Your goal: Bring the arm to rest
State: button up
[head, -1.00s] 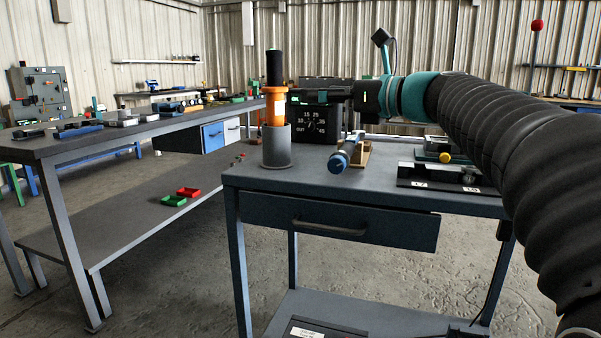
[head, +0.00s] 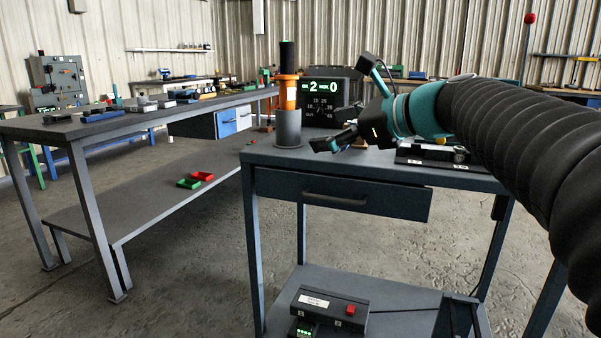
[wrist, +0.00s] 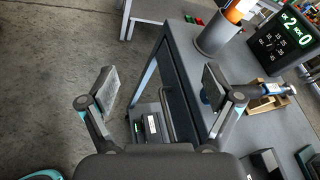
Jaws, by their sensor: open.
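My gripper (head: 335,140) is above the front part of the small grey table (head: 280,158), right of the lamp column, with my arm reaching in from the right. In the wrist view my gripper (wrist: 158,90) is open, its two fingers wide apart with nothing between them.
A control box (head: 330,308) is on the lower shelf. A long workbench (head: 150,118) stands left; floor between is free.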

jog(key=s+d+f+n+g+h, duration=0.1)
jog(key=s+d+f+n+h, duration=0.2)
jog(key=s+f+n, duration=0.4)
jog(key=s+d+f+n+g+h+p, duration=0.1)
jog(key=s+d+f+n+h, duration=0.2)
jog(key=s+f+n, duration=0.4)
jog(key=s+d+f+n+g+h+p, duration=0.1)
jog(key=s+d+f+n+h, duration=0.3)
jog(key=s+f+n, duration=0.3)
jog(key=s+f+h, duration=0.1)
jog(key=s+f, duration=0.3)
jog(key=f, duration=0.3)
jog(key=shift+f+g, duration=0.35)
jog(key=shift+g, duration=0.05)
jog(key=shift+s+d, duration=0.1)
